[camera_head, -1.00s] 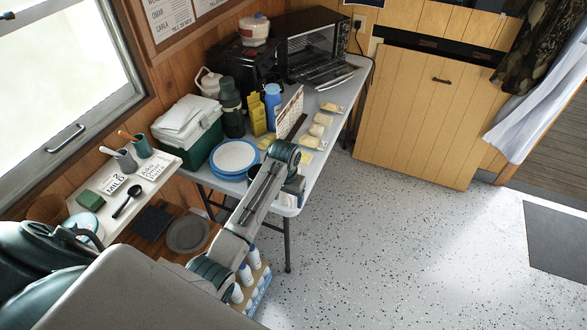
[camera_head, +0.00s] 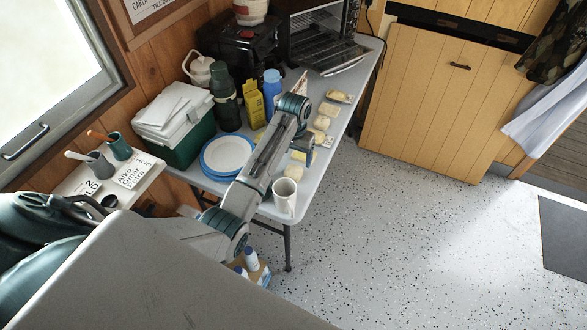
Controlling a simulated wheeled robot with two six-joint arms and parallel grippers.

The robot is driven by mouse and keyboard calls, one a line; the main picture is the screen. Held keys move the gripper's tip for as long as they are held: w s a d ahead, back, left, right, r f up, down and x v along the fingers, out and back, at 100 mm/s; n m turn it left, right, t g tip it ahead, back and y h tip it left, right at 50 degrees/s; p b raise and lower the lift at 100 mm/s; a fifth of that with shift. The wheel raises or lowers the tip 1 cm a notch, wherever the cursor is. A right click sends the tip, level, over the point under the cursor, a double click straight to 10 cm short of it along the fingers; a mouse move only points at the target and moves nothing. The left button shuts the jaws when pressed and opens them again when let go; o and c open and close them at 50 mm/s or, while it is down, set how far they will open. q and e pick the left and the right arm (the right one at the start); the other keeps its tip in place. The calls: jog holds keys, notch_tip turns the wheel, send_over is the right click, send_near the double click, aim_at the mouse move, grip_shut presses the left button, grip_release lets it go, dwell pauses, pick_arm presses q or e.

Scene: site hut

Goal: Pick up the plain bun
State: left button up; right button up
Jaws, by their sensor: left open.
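A short row of pale bread items lies along the right part of the folding table (camera_head: 372,50). Rolls in the row include a bun (camera_head: 323,122), one behind it (camera_head: 328,109) and one in front (camera_head: 317,135). They are too small for me to tell which is the plain one. My left arm reaches over the table from the lower left. My left gripper (camera_head: 303,143) hangs below its wrist, just left of the front rolls, open and mostly hidden by my arm. No bun shows between its fingers. My right gripper is not in view.
A white mug (camera_head: 285,197) stands at the table's near corner. Blue-rimmed plates (camera_head: 226,154), a green cool box (camera_head: 181,150), a dark flask (camera_head: 223,98), a yellow box (camera_head: 253,102) and a blue bottle (camera_head: 272,88) crowd the left. A toaster oven (camera_head: 318,30) stands behind.

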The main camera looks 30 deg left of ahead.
aim_at(293, 169)
pick_arm(q)
jog(key=shift+s+d+f, duration=0.1)
jog(key=shift+s+f, duration=0.1)
jog(key=shift+f, duration=0.2)
jog(key=shift+s+d+f, duration=0.1)
jog(key=shift+s+f, duration=0.05)
jog(key=shift+f, duration=0.25)
jog(key=f, duration=0.1)
jog(key=f+p, duration=0.1)
jog(key=f, duration=0.1)
jog(key=w+f+p, duration=0.1)
jog(key=f, duration=0.1)
jog(key=shift+a+f, duration=0.15)
jog(key=shift+a, duration=0.25)
jog(key=shift+f, duration=0.45)
jog(key=shift+c, duration=0.3)
jog(key=c, duration=1)
